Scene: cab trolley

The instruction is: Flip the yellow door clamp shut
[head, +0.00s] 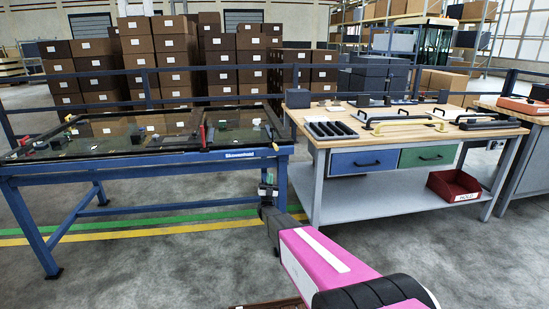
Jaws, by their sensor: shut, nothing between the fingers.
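A glass door panel (140,134) lies flat on a blue steel trolley (130,172) at the left. A small yellow piece (69,118) sits at the panel's far left edge and may be the yellow door clamp; it is too small to tell whether it is up or down. Another tiny yellowish spot (276,146) shows at the near right corner. A red clamp handle (203,134) stands upright near the panel's middle. My gripper (268,183) is shut and empty, in front of the trolley's right end and apart from the panel. Its fingertips are small and hard to make out.
A workbench (312,136) with a blue drawer (362,163), a green drawer (428,156) and yellow handles (405,126) stands right. A red bin (453,186) sits on its lower shelf. Blue rails and stacked boxes (170,50) are behind. The floor in front is clear.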

